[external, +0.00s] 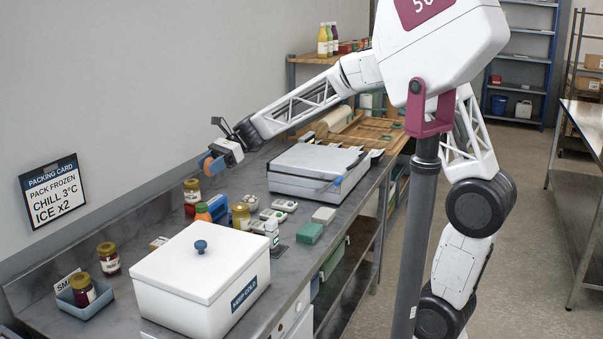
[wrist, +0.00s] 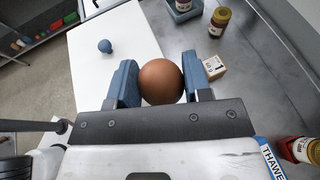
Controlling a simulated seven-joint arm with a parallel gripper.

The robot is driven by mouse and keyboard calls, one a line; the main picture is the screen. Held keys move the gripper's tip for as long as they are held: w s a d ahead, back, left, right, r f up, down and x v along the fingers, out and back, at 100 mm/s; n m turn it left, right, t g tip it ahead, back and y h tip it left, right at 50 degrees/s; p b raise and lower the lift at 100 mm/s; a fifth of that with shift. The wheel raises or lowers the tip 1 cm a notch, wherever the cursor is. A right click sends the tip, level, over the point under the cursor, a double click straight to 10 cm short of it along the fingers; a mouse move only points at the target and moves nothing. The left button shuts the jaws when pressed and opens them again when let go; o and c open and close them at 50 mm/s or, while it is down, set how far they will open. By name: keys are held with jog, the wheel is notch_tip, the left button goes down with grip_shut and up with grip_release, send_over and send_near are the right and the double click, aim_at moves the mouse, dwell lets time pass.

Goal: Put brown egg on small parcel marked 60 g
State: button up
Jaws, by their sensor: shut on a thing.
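The brown egg (wrist: 161,82) sits between the two blue fingers of my gripper (wrist: 163,84) in the wrist view. The gripper is shut on it. In the external view my gripper (external: 210,163) is raised above the bench near the wall, with the egg (external: 207,162) showing as a small brown shape at its tip. A small kraft parcel (wrist: 214,68) lies on the bench, just right of the right finger in the wrist view and partly hidden by it. Its dark print is too small to read. It also shows behind the white box in the external view (external: 158,243).
A white lidded box (external: 193,270) with a blue knob stands at the front of the bench. Jars (external: 192,190) (external: 108,258) stand along the wall, and a blue tray (external: 92,300) holds another.

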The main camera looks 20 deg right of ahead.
jog(key=w+a+f+n+g+h, duration=0.1)
jog(key=w+a+f+n+g, duration=0.15)
jog(key=a, duration=0.55)
jog(key=w+a+f+n+g+h, duration=0.1)
jog(key=w+a+f, duration=0.25)
jog(key=a, duration=0.45)
send_over(162, 242)
notch_tip(162, 242, down, 5)
jog(key=shift+f+h, duration=0.3)
jog(key=shift+f, duration=0.45)
jog(key=shift+f, duration=0.1)
jog(key=shift+f, duration=3)
jog(key=shift+f, duration=1.9)
jog(key=shift+f, duration=0.15)
jog(key=o, duration=0.7)
